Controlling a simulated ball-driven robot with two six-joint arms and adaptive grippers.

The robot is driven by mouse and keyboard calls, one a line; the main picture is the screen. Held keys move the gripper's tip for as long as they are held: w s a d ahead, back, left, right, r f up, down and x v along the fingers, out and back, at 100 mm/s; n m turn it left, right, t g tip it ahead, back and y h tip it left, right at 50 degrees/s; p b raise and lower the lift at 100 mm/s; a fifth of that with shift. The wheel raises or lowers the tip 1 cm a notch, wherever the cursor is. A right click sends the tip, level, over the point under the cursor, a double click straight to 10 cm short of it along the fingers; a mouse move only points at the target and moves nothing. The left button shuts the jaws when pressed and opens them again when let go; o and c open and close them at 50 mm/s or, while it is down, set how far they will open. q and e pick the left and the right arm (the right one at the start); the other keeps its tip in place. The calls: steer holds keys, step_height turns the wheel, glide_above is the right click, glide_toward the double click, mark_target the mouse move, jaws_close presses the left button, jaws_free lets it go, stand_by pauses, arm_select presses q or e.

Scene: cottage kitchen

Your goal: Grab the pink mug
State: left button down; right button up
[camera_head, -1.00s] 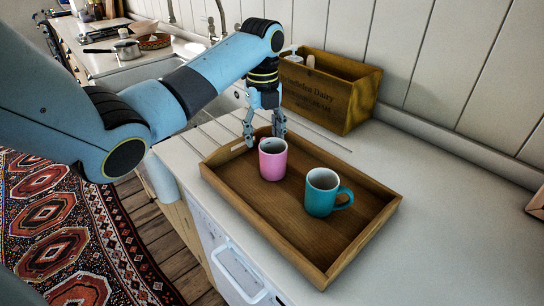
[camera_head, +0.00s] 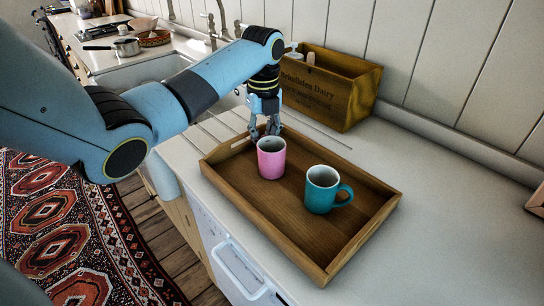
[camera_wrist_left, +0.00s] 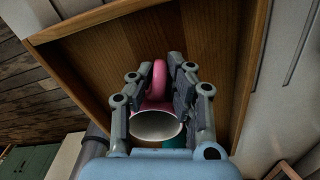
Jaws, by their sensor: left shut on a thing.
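The pink mug (camera_head: 271,160) stands upright in the wooden tray (camera_head: 240,200), near the tray's far left end. My left gripper (camera_head: 264,132) is at the mug's far side, pointing down, its fingers close together. In the left wrist view, the fingers (camera_wrist_left: 160,85) lie on either side of the pink mug's handle (camera_wrist_left: 159,78), shut on it. The mug's pale inside (camera_wrist_left: 156,126) shows below the handle. The head view hides the handle behind the mug. My right gripper is not in view.
A teal mug (camera_head: 322,190) stands in the tray to the right of the pink mug. A wooden crate (camera_head: 335,95) stands behind the tray by the wall. The counter (camera_head: 440,210) right of the tray is clear. A sink and a saucepan (camera_head: 127,47) are at the far left.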

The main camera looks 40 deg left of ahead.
arm_select(q)
steer(key=shift+r, duration=0.2)
stand_by(0.3)
steer(key=shift+r, duration=1.05)
steer(key=shift+d+r+b, duration=0.15)
steer(key=shift+r+b, duration=0.15)
steer(key=shift+r, duration=0.6)
steer(key=s+d+r+p, duration=0.5)
steer(key=d+r+p, duration=0.1)
steer(key=d, duration=0.4)
steer(key=shift+r, duration=0.4)
steer(key=shift+d, duration=0.1)
stand_by(0.7)
